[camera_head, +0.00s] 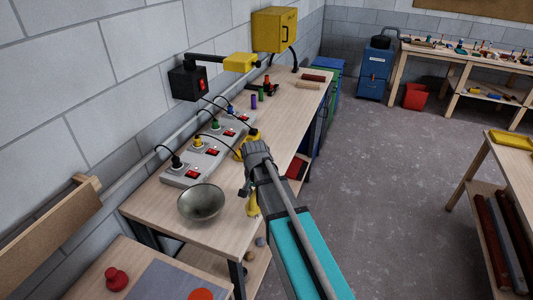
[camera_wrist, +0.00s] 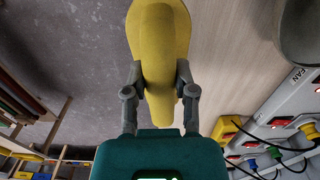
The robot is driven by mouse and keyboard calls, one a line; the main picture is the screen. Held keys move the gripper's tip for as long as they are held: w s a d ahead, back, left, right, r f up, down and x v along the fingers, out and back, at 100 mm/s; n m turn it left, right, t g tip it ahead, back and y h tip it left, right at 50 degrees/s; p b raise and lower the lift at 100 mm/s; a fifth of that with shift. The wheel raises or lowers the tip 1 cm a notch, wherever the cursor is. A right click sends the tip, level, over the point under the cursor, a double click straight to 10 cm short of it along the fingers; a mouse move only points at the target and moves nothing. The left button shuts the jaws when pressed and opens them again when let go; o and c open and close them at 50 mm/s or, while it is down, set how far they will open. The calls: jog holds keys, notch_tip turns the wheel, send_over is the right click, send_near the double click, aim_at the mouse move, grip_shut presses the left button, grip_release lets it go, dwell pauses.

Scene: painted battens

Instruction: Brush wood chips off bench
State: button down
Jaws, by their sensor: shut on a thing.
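My gripper (camera_head: 256,175) is shut on a yellow tool (camera_wrist: 160,45), which looks like a brush. In the wrist view (camera_wrist: 160,78) the fingers press on both sides of its narrower part, and its broad rounded end points away from me. In the head view part of the yellow tool (camera_head: 253,204) shows below the fingers, by the bench's front edge. The long wooden bench (camera_head: 165,212) runs along the wall; its pale top also shows in the wrist view (camera_wrist: 225,45). I cannot make out any wood chips. The tool's underside is hidden.
A grey bowl (camera_head: 202,202) stands on the bench's near end. A power strip (camera_head: 195,165) with plugs and cables runs along the wall side. A yellow object (camera_head: 241,149) sits behind my gripper. Battens (camera_head: 313,78) lie at the far end. Open floor (camera_head: 390,190) is to the right.

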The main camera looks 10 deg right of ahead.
jog(key=shift+a, duration=0.1)
jog(key=shift+w+r, duration=0.1)
jog(key=shift+w, duration=0.2)
jog(key=w+d+r+p, duration=0.1)
jog(key=w+d, duration=0.4)
jog(key=w, duration=0.4)
jog(key=w+d+r+p, duration=0.1)
jog(key=w+d, duration=0.3)
jog(key=w, duration=0.4)
jog(key=shift+w+d, duration=0.4)
